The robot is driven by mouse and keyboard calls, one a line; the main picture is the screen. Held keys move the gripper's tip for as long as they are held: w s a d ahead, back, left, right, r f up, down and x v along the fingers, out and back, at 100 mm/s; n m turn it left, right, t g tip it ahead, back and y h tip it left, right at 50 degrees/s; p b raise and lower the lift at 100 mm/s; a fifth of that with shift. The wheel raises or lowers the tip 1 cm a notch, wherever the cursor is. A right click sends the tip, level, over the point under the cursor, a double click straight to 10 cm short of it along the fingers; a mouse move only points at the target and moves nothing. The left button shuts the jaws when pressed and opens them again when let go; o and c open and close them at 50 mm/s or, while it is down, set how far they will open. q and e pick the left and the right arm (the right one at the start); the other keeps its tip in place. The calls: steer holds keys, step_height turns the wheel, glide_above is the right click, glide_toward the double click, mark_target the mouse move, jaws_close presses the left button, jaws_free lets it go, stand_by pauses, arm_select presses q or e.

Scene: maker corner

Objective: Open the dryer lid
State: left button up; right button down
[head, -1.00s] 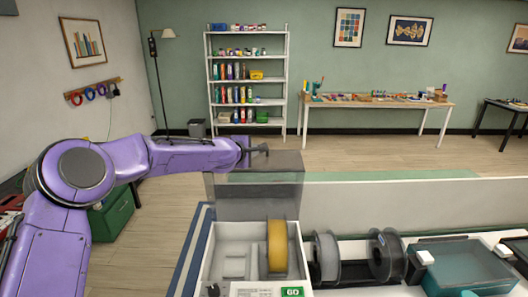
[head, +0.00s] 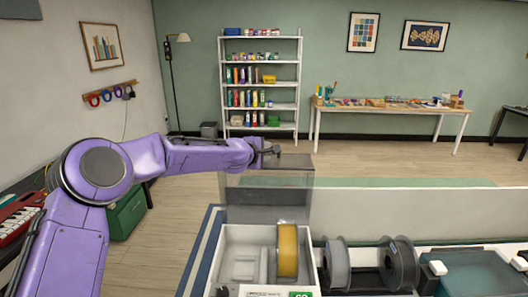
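The dryer is a white open box (head: 238,235) at the bottom middle of the head view, with a yellow-orange spool (head: 287,250) standing inside. Its smoky see-through lid (head: 265,202) stands raised, about upright, at the back of the box, so the inside shows. My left gripper (head: 270,151) is at the lid's top edge, at the end of the purple arm coming from the left. Its dark fingers are small and seen from the side, so I cannot tell whether they are open or touch the lid. My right gripper is not in view.
Two grey spools (head: 337,263) (head: 399,262) stand right of the dryer. A teal see-through container (head: 480,270) is farther right. A low pale panel (head: 400,213) runs behind the bench. A green box (head: 126,214) sits on the floor at left.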

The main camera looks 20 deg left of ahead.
arm_select(q)
steer(key=shift+s, duration=0.2)
steer(key=b+v, duration=0.3)
steer(key=v, duration=0.7)
steer(key=shift+r, duration=0.15)
